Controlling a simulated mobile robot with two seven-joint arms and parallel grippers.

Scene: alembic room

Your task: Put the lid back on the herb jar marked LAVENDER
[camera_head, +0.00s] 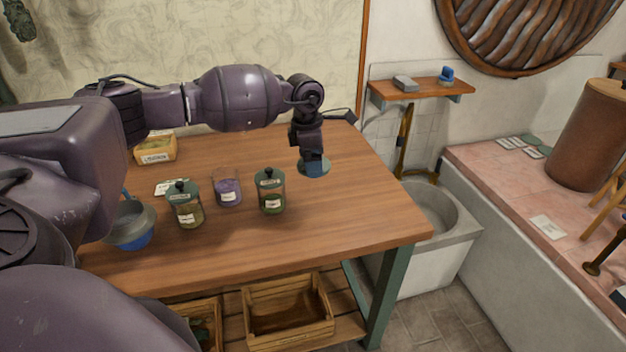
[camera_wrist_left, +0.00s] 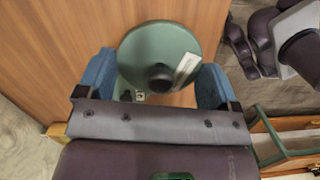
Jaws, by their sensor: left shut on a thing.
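An open glass jar (camera_head: 228,190) with purple contents and a pale label stands on the wooden table between two lidded jars; its lettering is too small to read. A round green lid (camera_head: 322,167) with a dark knob is at my left gripper (camera_head: 314,172), to the right of the jars. The lid also shows in the left wrist view (camera_wrist_left: 150,48), with a pale tag on it. It sits between the blue fingers of my left gripper (camera_wrist_left: 157,82), which is shut on it. Whether the lid touches the tabletop is unclear. My right gripper is not in view.
Lidded jars stand left (camera_head: 188,207) and right (camera_head: 270,193) of the open jar. A grey-and-blue bowl (camera_head: 133,227), a card (camera_head: 172,187) and a labelled wooden box (camera_head: 156,149) are further left. The table (camera_head: 350,215) is clear at right and front.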

